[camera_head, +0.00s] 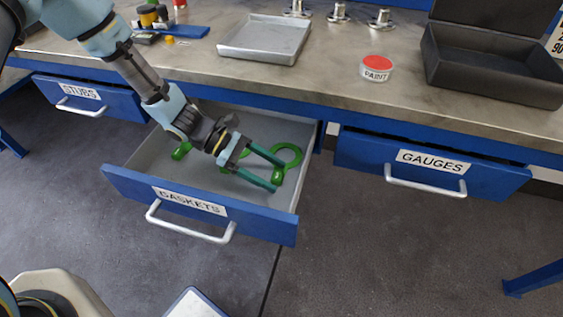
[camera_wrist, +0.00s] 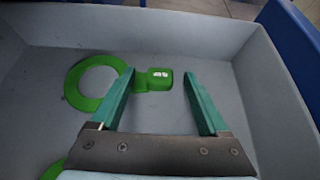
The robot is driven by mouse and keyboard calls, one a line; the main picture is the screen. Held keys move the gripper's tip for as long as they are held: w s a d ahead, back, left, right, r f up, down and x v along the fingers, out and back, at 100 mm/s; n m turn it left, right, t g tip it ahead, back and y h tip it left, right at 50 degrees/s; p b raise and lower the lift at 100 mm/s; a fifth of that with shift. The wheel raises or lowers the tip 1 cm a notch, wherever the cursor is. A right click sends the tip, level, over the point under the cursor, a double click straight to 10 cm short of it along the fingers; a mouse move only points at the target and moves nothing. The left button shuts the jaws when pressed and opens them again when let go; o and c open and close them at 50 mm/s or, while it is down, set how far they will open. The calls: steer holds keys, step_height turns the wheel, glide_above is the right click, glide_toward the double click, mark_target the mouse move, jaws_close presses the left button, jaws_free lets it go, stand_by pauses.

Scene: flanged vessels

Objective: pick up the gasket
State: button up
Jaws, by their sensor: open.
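A green gasket (camera_head: 297,153), a flat ring with a tab, lies on the floor of the open GASKETS drawer (camera_head: 262,226), towards its right side. In the wrist view the gasket's ring (camera_wrist: 73,88) is left of my fingers and its tab (camera_wrist: 160,80) shows between the two fingertips. My gripper (camera_head: 280,177) is open, with its teal fingers reaching down into the drawer by the gasket. The wrist view shows the gripper (camera_wrist: 157,77) empty, with a finger on each side of the tab. Whether the fingers touch it, I cannot tell.
Another green piece (camera_head: 181,151) lies further left in the drawer, and more green shows behind my gripper. The drawer's walls (camera_wrist: 255,75) surround the fingers. The GAUGES drawer (camera_head: 500,180) and STUBS drawer (camera_head: 122,101) flank it.

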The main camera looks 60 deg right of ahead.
steer(key=shift+s, duration=0.15)
jaws_close()
stand_by(0.5)
